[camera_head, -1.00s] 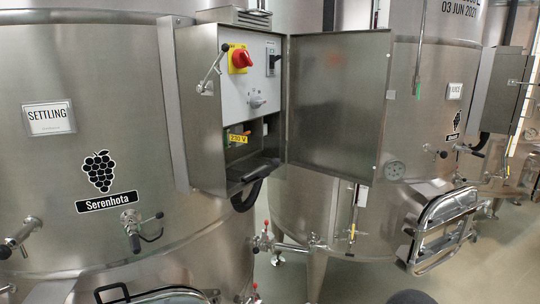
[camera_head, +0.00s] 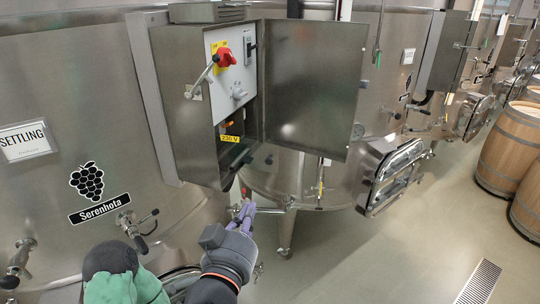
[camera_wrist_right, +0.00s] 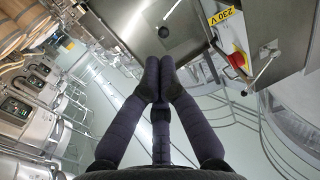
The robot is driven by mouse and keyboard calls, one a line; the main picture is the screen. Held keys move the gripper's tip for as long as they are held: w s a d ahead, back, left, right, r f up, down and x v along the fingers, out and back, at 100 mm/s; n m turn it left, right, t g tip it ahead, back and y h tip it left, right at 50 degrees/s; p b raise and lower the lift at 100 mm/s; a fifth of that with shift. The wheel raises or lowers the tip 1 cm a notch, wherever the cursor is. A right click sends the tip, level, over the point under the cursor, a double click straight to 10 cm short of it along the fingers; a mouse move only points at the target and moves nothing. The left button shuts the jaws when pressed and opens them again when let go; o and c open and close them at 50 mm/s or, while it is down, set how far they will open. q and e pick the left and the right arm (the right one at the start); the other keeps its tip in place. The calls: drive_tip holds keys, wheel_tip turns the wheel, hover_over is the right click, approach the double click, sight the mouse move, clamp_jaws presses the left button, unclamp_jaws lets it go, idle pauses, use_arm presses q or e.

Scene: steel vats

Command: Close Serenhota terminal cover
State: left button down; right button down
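The Serenhota terminal is a steel box (camera_head: 186,110) on the vat with the grapes label (camera_head: 90,185). Its red and yellow switch (camera_head: 226,58) and "230 V" label show inside. The terminal cover (camera_head: 312,90) stands wide open to the right, hinged at the box's right edge. My right gripper (camera_head: 244,212) is below the box and the cover's lower edge, apart from the cover. In the right wrist view its dark fingers (camera_wrist_right: 158,78) meet at the tips with nothing visible between them. A green and black part of my arm shows at bottom left; no left fingers show.
A valve with a handle (camera_head: 138,226) sticks out of the Serenhota vat. A hatch (camera_head: 393,175) projects from the neighbouring vat. Wooden barrels (camera_head: 512,150) stand at the right. The floor in front of the vats is clear, with a drain grate (camera_head: 479,282).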

wheel_tip(320, 180, up, 2)
drive_tip(key=s+r+h, duration=0.1)
drive_tip(key=s, duration=0.1)
drive_tip(key=p, duration=0.2)
approach(269, 170)
drive_tip(key=shift+m, duration=0.3)
drive_tip(key=w+d+r, duration=0.1)
drive_tip(key=w+r, duration=0.1)
drive_tip(key=w+d+r, duration=0.1)
drive_tip(key=w+r, duration=0.1)
drive_tip(key=shift+d+r, duration=0.15)
drive_tip(key=shift+d, duration=0.15)
